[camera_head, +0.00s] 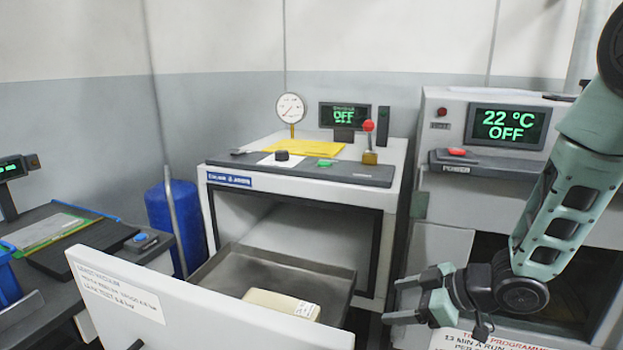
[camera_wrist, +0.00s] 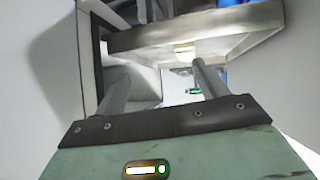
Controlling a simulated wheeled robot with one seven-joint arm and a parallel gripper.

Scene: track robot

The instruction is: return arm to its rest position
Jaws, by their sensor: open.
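My arm (camera_head: 565,200) comes in from the upper right in the head view, bent at the elbow. My gripper (camera_head: 402,299) is at the lower right, with its fingers pointing left, in front of the right-hand machine and beside the left machine's opening. In the wrist view my two fingers (camera_wrist: 160,88) stand apart with nothing between them. A metal tray sits beyond the fingertips in that view.
A machine (camera_head: 295,178) with an open front and a metal tray (camera_head: 235,268) holding a pale block (camera_head: 283,304) is in the middle. A white labelled panel (camera_head: 200,310) stands in front. A right-hand machine (camera_head: 455,150) reads 22 °C OFF. A blue cylinder (camera_head: 158,222) is left.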

